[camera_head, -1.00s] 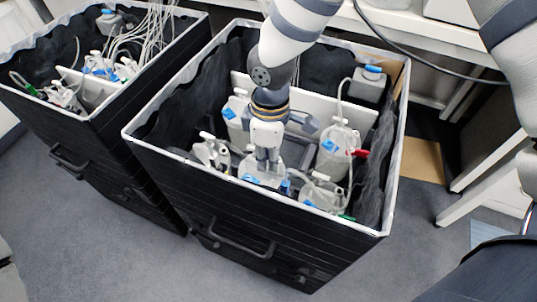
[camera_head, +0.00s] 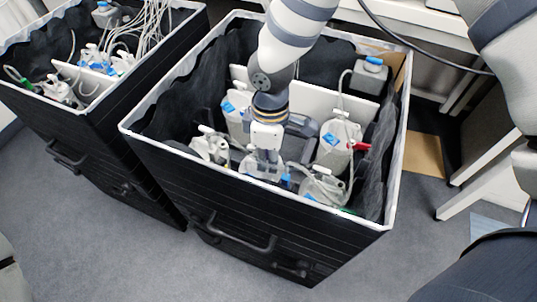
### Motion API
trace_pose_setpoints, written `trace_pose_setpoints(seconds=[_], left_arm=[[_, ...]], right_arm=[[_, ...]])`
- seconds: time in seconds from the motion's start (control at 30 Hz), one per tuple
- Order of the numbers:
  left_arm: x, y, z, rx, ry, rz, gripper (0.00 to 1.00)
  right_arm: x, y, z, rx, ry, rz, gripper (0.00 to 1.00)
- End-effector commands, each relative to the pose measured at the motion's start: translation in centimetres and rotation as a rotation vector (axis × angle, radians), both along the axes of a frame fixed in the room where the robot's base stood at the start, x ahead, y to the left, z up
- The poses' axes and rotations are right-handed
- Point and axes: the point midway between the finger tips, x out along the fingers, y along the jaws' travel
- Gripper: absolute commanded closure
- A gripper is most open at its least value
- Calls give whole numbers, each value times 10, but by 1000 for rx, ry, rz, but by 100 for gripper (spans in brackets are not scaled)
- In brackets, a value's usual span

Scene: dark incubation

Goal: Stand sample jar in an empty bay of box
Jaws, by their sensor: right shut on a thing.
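The box (camera_head: 250,205) is a tall black crate with a white rim and a dark liner. My right gripper (camera_head: 265,158) reaches down into it near the front wall. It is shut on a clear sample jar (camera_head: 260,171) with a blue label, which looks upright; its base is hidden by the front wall. Other jars stand in the box: one at the back left (camera_head: 237,117), one at the right (camera_head: 336,147), one at the front left (camera_head: 209,148) and one at the front right (camera_head: 323,187). My left gripper is not in view.
A white divider panel (camera_head: 318,99) crosses the box behind the jars. A grey unit with a blue top (camera_head: 369,76) sits at its back right corner. A second black crate (camera_head: 100,125) with jars and tubes stands at the left. White desk legs (camera_head: 480,190) stand at the right.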

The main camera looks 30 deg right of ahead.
Motion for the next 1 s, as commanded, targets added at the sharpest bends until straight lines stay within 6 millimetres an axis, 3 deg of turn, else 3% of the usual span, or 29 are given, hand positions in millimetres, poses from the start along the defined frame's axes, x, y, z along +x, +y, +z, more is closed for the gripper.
trace_pose_setpoints(seconds=[0.63, 0.7, 0.77, 1.0], left_arm=[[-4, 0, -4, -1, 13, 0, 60], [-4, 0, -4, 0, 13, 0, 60], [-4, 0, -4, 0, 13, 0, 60], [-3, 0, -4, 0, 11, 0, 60]], right_arm=[[-3, 0, -15, 1, 8, 0, 100], [-3, 0, -15, 2, 9, 0, 80], [-3, 0, -15, 0, 9, 0, 67], [-1, 0, -13, 0, 4, 0, 67]])
